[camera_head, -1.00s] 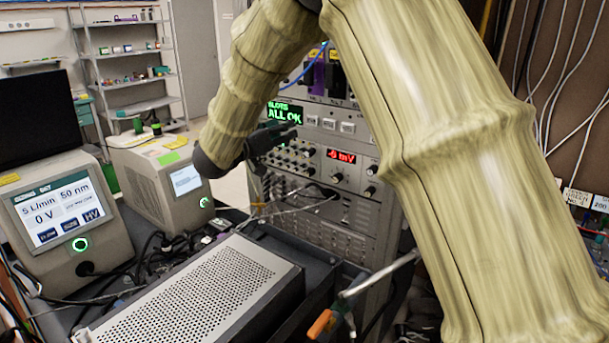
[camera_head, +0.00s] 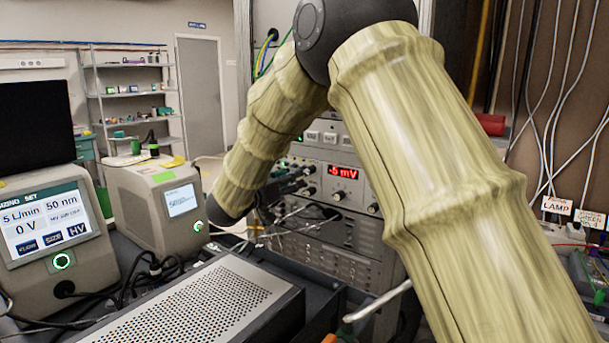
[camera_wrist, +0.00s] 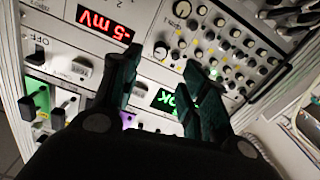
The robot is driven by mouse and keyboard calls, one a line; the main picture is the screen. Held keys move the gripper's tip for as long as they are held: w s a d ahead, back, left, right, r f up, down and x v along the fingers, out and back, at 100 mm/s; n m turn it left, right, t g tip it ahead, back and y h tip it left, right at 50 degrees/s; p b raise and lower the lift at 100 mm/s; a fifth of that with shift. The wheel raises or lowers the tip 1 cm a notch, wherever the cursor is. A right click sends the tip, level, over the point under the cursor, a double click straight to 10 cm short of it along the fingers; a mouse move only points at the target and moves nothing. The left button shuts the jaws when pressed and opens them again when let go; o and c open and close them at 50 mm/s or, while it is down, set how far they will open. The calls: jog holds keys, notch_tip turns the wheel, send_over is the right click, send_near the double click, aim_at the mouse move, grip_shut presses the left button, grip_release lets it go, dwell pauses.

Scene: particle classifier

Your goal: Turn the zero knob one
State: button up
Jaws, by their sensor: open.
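The instrument panel carries a red display (camera_head: 342,173) reading -5 mV, with black knobs around it. The display also shows upside down in the wrist view (camera_wrist: 103,25). A black knob (camera_wrist: 160,50) sits beside it there, between and beyond my fingertips; its label is too small to read, so I cannot tell whether it is the zero knob. My gripper (camera_wrist: 163,62) is open, with its two dark fingers spread and nothing between them. Contact with the panel cannot be told. In the head view my arm hides part of the panel, and the gripper is hard to make out.
Several small knobs (camera_wrist: 222,48) crowd the panel beside the gripper, and toggle switches (camera_wrist: 65,110) line its other side. Thin metal rods (camera_head: 290,228) stick out below the arm. A perforated metal box (camera_head: 205,305) lies in front. Grey instruments (camera_head: 155,195) stand at left.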

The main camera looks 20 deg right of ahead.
aim_at(307, 171)
jog(key=x, duration=0.8)
grip_shut()
